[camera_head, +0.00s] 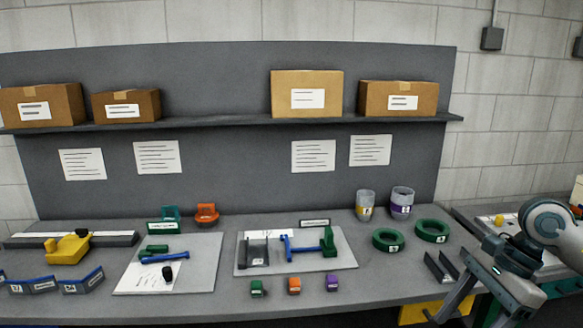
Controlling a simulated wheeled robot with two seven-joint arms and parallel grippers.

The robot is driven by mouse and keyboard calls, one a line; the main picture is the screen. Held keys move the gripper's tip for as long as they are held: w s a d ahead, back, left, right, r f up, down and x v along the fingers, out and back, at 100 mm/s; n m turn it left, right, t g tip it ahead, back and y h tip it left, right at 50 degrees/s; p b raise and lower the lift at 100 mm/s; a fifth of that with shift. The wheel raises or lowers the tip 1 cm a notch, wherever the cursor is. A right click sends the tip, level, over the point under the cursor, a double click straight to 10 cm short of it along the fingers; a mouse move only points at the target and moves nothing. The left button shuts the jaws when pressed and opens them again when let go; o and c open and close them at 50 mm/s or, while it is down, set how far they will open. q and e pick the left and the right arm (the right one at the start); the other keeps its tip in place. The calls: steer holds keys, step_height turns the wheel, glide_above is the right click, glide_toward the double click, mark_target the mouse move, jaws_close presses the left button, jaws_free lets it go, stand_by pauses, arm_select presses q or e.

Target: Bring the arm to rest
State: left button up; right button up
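My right arm comes in from the right edge, bent at a round grey-white joint. My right gripper (458,317) hangs at the front right of the bench (385,287), its two fingers spread apart and pointing down to the lower left. Nothing shows between the fingers. The fingertips are near the bench's front edge, with part of a yellow bin (415,313) below. A dark channel-shaped holder (440,267) stands just behind the gripper. My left arm and gripper are not in view.
Two green rings (432,231) and two labelled cups (402,203) stand behind the gripper. White boards with blue and green parts (195,275) lie at left and centre, with small coloured blocks (294,285) in front. Boxes (398,98) sit on the shelf. A side table adjoins at right.

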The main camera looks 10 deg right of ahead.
steer(key=w+a+f+m+y, duration=0.4)
steer(key=w+a+m+y, duration=0.2)
steer(key=w+a+y, duration=0.2)
steer(key=w+f+m+t+y, duration=0.3)
steer(key=w+f+m+t, duration=0.45)
steer(key=w+m, duration=0.2)
steer(key=s+d+f+m+t+h, duration=0.15)
steer(key=f+m+h, duration=0.25)
steer(key=f+m, duration=0.5)
steer(key=d+f+m+t+h, duration=0.3)
steer(key=f+m, duration=0.2)
steer(key=f, duration=0.7)
steer(key=d+f+m+t+h, duration=0.2)
steer(key=d+f+m+h, duration=0.15)
steer(key=f+m, duration=0.55)
steer(key=s+a+f+m+g+h, duration=0.2)
steer(key=s+f+m+g+h, duration=0.4)
steer(key=s+f, duration=1.8)
steer(key=s+a+f+m+g, duration=0.2)
steer(key=s+a+f, duration=0.1)
steer(key=s, duration=0.7)
steer(key=s+a+f+m+g, duration=0.2)
steer(key=s+f, duration=0.4)
steer(key=s, duration=0.3)
steer(key=s+a+f+m+g, duration=0.2)
steer(key=s+a+f+g, duration=0.1)
steer(key=s, duration=0.7)
steer(key=shift+s+a+f+y, duration=0.35)
steer(key=shift+a+f, duration=0.45)
steer(key=shift+a, duration=0.05)
